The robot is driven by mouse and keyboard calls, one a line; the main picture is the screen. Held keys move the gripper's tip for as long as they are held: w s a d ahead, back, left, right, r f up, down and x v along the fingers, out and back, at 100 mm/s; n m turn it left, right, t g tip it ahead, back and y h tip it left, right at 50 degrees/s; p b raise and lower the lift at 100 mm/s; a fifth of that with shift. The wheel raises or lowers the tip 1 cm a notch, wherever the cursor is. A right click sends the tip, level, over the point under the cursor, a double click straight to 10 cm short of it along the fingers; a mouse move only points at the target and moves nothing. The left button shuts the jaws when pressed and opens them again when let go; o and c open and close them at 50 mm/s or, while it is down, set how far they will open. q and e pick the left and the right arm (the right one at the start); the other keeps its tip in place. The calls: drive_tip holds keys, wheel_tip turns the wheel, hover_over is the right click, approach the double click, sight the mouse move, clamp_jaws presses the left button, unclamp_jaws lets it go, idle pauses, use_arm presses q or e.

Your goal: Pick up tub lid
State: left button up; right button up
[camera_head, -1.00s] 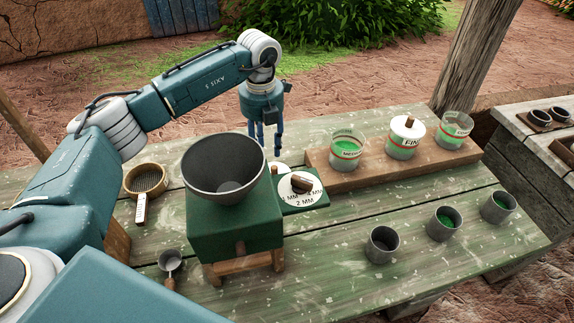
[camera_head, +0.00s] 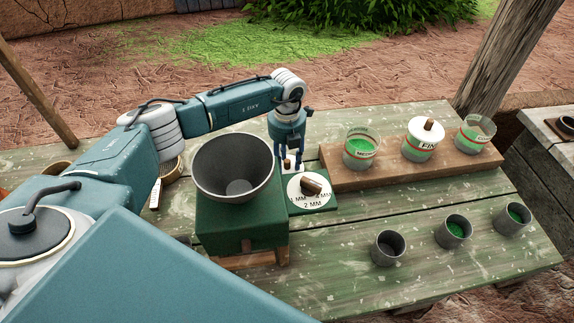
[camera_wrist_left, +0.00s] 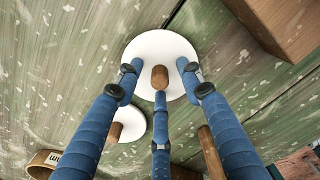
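A round white lid (camera_wrist_left: 147,46) with a wooden knob (camera_wrist_left: 160,77) lies flat on the green table in the left wrist view. My left gripper (camera_wrist_left: 160,70) is over it, with its three blue fingers spread around the knob and nothing held. A second white lid (camera_wrist_left: 132,118) with a knob lies beside it, lower left. In the head view my left gripper (camera_head: 289,163) points down behind the dial plate and partly hides the white lids there. I cannot tell whether the fingertips touch the lid. My right gripper is out of view.
A green mill with a grey bowl (camera_head: 234,165) stands close left of the gripper; its white dial (camera_head: 304,196) is just in front. A wooden block (camera_head: 385,181) with three tubs, the middle one lidded (camera_head: 425,130), stands right. Several grey cups (camera_head: 388,248) stand nearer.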

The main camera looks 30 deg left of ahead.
use_arm(q)
drive_tip(key=shift+w+f, duration=0.1)
drive_tip(key=shift+f, duration=0.05)
drive_tip(key=shift+c, duration=0.8)
clamp_jaws()
